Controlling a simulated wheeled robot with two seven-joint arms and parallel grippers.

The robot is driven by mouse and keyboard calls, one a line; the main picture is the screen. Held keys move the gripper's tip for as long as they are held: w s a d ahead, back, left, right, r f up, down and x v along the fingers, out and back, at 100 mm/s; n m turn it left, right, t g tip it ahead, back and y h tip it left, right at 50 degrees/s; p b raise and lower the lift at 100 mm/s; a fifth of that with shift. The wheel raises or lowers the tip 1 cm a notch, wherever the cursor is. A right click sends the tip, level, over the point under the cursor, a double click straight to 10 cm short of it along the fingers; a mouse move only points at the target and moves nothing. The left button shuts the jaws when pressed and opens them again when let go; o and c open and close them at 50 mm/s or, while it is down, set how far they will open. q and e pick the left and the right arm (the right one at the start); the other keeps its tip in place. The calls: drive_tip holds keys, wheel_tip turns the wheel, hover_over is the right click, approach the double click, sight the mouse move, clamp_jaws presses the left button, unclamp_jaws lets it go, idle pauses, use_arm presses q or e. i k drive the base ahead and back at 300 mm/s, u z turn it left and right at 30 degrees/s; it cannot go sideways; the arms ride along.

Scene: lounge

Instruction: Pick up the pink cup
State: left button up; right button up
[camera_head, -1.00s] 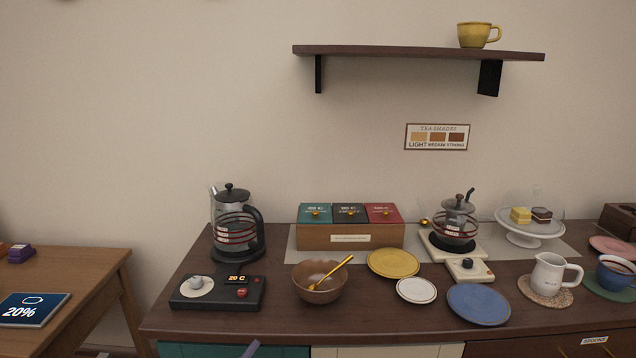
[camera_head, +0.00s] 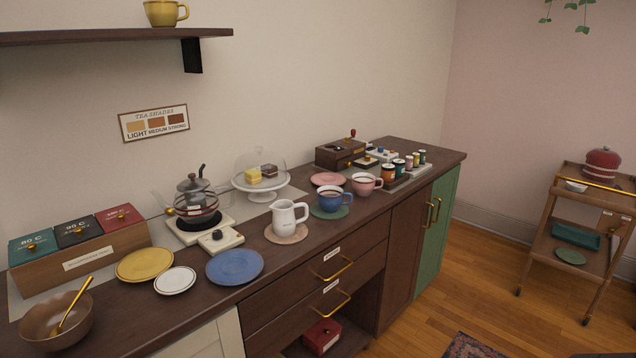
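The pink cup (camera_head: 366,184) stands upright on the dark wooden counter (camera_head: 335,235), near its front edge. It holds a brown liquid, and its handle points to the right. A blue cup (camera_head: 333,199) with brown liquid stands just left of it on a green coaster (camera_head: 329,213). A pink plate (camera_head: 327,179) lies behind the two cups. Neither of my grippers shows in the view.
A white pitcher (camera_head: 289,217) stands left of the cups. A glass-domed cake stand (camera_head: 261,184) is behind it. A wooden box (camera_head: 340,152) and small jars (camera_head: 399,167) stand at the back right. Wooden floor (camera_head: 470,280) lies open before the counter; a cart (camera_head: 580,215) stands right.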

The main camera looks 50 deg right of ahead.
sight(363, 184)
drive_tip(key=z, duration=1.7)
